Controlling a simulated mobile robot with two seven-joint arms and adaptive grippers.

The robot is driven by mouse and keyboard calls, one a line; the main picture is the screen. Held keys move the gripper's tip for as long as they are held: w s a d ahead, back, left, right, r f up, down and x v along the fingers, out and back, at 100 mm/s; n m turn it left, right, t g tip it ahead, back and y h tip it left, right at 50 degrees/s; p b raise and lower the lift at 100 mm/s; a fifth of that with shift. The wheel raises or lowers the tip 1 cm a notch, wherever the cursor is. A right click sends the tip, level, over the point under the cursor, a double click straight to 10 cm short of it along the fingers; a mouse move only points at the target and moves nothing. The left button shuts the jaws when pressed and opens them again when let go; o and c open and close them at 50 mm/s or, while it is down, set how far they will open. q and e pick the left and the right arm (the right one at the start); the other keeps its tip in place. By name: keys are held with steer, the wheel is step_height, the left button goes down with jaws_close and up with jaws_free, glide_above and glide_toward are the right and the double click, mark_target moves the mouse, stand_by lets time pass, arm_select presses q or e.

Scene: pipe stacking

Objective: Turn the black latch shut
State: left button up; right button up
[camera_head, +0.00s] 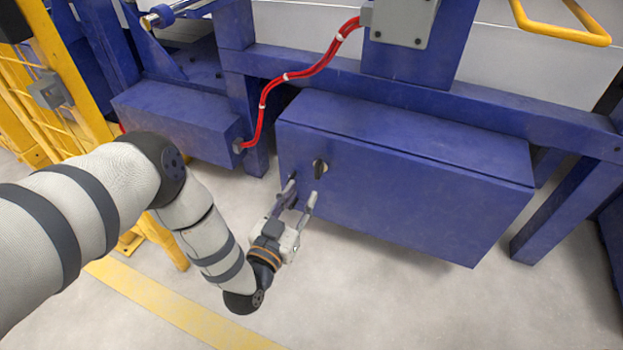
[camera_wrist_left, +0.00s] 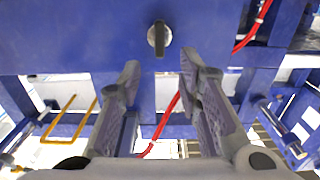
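The black latch (camera_head: 320,168) is a small knob on the front face of the blue box (camera_head: 400,200), near its upper left corner. In the left wrist view the latch (camera_wrist_left: 159,38) shows a black handle standing nearly upright in the picture, on a round silvery base. My left gripper (camera_head: 301,190) is in front of the box, a little below and left of the latch. In the left wrist view its two fingers (camera_wrist_left: 160,68) are spread with nothing between them, and the latch lies beyond the tips, apart from them. My right gripper is in no view.
A smaller blue box (camera_head: 180,122) sits to the left, with a red cable (camera_head: 264,100) running up from it. A blue frame beam (camera_head: 450,95) passes behind the box. A yellow fence (camera_head: 60,90) stands at far left. The grey floor (camera_head: 370,310) in front is clear.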

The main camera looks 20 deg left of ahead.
mark_target(316, 172)
arm_select(q)
steer(key=w, duration=0.2)
steer(key=w+b, duration=0.1)
steer(key=w, duration=0.1)
steer(key=w+b, duration=0.1)
steer(key=w, duration=0.2)
steer(key=shift+w+d+f, duration=0.1)
steer(key=shift+d+f, duration=0.05)
steer(key=shift+f, duration=0.15)
steer(key=shift+w+r+b, duration=0.15)
steer(key=shift+w+b, duration=0.15)
steer(key=shift+w, duration=0.15)
jaws_close()
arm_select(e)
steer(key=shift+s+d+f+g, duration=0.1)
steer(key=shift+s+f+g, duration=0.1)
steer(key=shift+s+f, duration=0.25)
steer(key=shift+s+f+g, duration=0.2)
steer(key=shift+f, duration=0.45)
